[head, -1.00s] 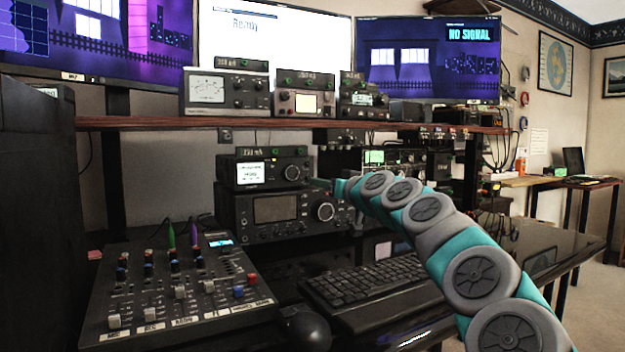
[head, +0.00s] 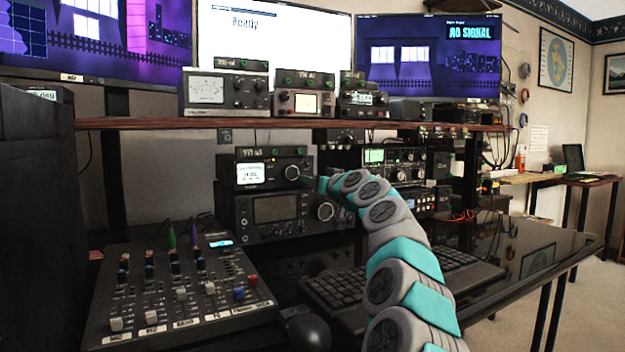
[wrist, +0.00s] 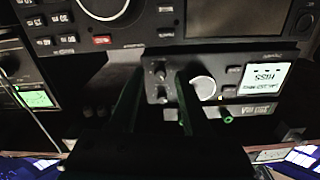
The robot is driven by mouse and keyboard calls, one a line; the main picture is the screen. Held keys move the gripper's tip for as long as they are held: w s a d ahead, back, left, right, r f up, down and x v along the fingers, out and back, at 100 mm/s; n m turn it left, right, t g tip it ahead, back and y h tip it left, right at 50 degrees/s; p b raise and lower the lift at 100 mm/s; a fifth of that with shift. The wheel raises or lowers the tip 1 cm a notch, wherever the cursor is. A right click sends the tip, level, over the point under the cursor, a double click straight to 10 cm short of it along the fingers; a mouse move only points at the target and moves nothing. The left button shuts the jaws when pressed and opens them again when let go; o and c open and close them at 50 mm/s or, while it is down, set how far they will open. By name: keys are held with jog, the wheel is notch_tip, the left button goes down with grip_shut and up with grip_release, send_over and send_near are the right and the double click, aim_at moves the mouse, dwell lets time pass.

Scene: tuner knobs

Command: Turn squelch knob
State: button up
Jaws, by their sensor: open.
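The small upper radio (head: 264,169) has a white screen and a large round knob (head: 291,172). In the wrist view the picture is upside down; the radio (wrist: 238,73) shows its large pale knob (wrist: 203,89) and two small dark knobs (wrist: 160,72) beside it. My gripper (wrist: 158,98) is open, its dark green fingers pointing at the panel, one on each side of the small knobs in the picture. The right finger overlaps the space between them and the large knob. I cannot tell contact or read which knob is squelch. In the head view, my teal-grey arm hides part of this area.
A larger radio (head: 276,211) sits directly below the small one. More radios stand to the right and on the shelf (head: 290,123) above. A mixer (head: 180,290), a keyboard (head: 340,295) and a black mouse (head: 308,330) lie on the desk. Free desk shows at right.

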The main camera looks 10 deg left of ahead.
jog(key=shift+w+a, duration=0.1)
jog(key=shift+w, duration=0.05)
grip_shut()
dwell(0.4)
